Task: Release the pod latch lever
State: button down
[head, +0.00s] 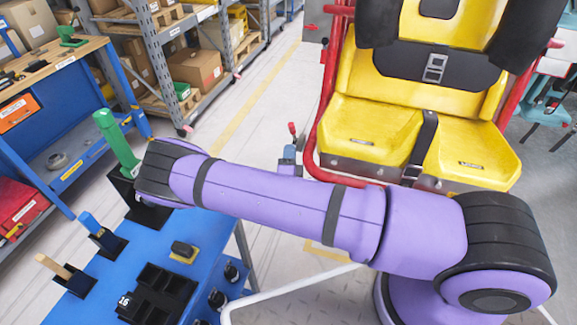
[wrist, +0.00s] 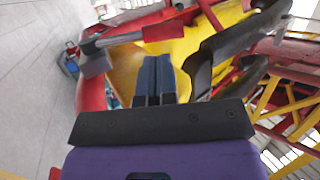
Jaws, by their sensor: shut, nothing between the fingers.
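The lever is apart from the fingers.
A blue workbench (head: 215,235) with tools in holders, including a green-handled one (head: 115,140), stands at lower left. Shelving with boxes (head: 195,68) is behind. A red tubular frame (head: 322,110) edges the seat. In the wrist view, a grey bar (wrist: 125,38) crosses left of the fingers.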

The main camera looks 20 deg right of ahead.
aim_at(293, 131)
jog(key=shift+x, duration=2.35)
jog(key=shift+w+d+r+g, duration=0.25)
jog(key=shift+w+r+g, duration=0.05)
jog(key=shift+r+g, duration=0.2)
jog(key=shift+w+d+r+y, duration=0.3)
jog(key=shift+w, duration=0.15)
